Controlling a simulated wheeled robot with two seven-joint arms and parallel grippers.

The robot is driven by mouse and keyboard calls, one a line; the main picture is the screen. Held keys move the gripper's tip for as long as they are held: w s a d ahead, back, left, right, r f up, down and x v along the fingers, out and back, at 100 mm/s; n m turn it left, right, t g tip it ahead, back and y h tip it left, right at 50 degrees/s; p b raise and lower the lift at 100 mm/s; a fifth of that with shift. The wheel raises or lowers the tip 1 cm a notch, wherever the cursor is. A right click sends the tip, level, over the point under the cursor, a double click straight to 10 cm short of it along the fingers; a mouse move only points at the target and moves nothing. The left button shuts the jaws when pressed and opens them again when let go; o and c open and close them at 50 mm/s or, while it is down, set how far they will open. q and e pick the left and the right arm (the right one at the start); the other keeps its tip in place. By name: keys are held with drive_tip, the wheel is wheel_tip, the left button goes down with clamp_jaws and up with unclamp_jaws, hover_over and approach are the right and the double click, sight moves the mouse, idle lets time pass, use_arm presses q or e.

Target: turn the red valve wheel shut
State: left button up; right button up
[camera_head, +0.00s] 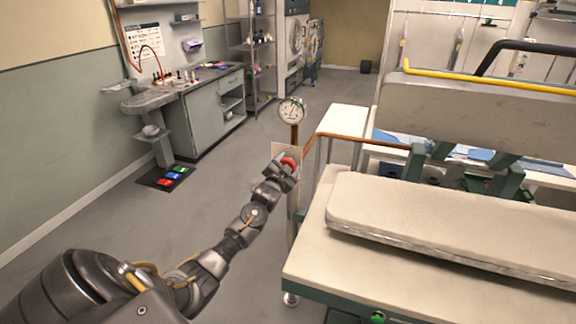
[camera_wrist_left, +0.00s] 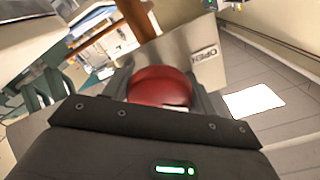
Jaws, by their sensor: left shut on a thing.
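The red valve wheel (camera_head: 289,162) sits on a post below a round white gauge (camera_head: 292,110), in front of a small plate (camera_head: 286,150). My left gripper (camera_head: 285,165) is at the wheel and covers part of it. In the left wrist view the red wheel (camera_wrist_left: 160,87) lies between the two fingers of my left gripper (camera_wrist_left: 163,92), which is shut on it. A plate with lettering (camera_wrist_left: 190,52) and a copper pipe (camera_wrist_left: 134,20) show behind the wheel. My right gripper is not in view.
A pressing table with a pale padded board (camera_head: 430,220) stands close to the right of the post. A copper pipe (camera_head: 350,138) runs right from the post. A grey workbench (camera_head: 192,115) stands at the back left.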

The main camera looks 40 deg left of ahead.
use_arm(q)
drive_tip(key=shift+r+m, duration=0.1)
drive_tip(key=shift+m, duration=4.9)
drive_tip(key=o, duration=1)
drive_tip(key=shift+a, duration=0.1)
drive_tip(key=shift+s, duration=0.1)
drive_tip(key=shift+s+d, duration=0.2)
drive_tip(key=shift+s, duration=0.1)
drive_tip(key=b+v, duration=0.2)
drive_tip(key=v, duration=0.8)
